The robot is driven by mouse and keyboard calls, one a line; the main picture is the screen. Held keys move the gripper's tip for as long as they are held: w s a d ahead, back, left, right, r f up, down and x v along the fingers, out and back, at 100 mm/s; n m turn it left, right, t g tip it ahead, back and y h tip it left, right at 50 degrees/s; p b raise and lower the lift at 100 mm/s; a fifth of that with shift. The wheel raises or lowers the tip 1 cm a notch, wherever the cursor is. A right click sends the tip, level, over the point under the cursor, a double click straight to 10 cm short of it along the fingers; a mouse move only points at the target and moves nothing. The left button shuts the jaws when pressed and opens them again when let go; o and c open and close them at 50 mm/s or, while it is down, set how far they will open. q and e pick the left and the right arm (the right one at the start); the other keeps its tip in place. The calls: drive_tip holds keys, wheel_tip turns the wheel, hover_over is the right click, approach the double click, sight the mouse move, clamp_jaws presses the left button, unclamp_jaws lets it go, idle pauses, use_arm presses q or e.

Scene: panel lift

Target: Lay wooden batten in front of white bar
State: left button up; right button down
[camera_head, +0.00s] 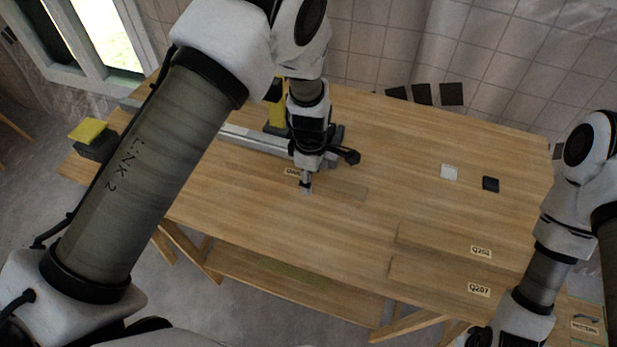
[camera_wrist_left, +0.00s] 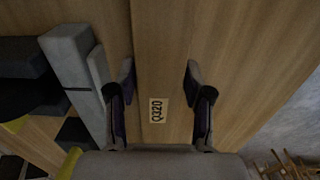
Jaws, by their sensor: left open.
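The wooden batten (camera_head: 342,192) with the label Q320 lies flat on the wooden table, in front of the white bar (camera_head: 258,140) and roughly along it. In the left wrist view the batten (camera_wrist_left: 160,50) runs between my fingers, and the bar (camera_wrist_left: 78,85) stands to its left. My left gripper (camera_head: 305,186) is over the labelled part of the batten. In the wrist view the left gripper (camera_wrist_left: 158,85) is open, with one finger at each side of the batten; contact cannot be told. My right arm is at the lower right, its gripper (camera_head: 482,338) mostly cut off.
Boards labelled Q262 (camera_head: 450,245) and Q207 (camera_head: 440,280) lie at the table's right front. A yellow-topped block (camera_head: 90,131) is at the far left.

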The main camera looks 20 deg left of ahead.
use_arm(q)
drive_tip(key=shift+o, duration=0.7)
drive_tip(key=shift+d+r, duration=0.1)
drive_tip(key=shift+r, duration=0.2)
wheel_tip(320, 180, up, 12)
drive_tip(key=b, duration=0.1)
drive_tip(key=shift+f, duration=0.2)
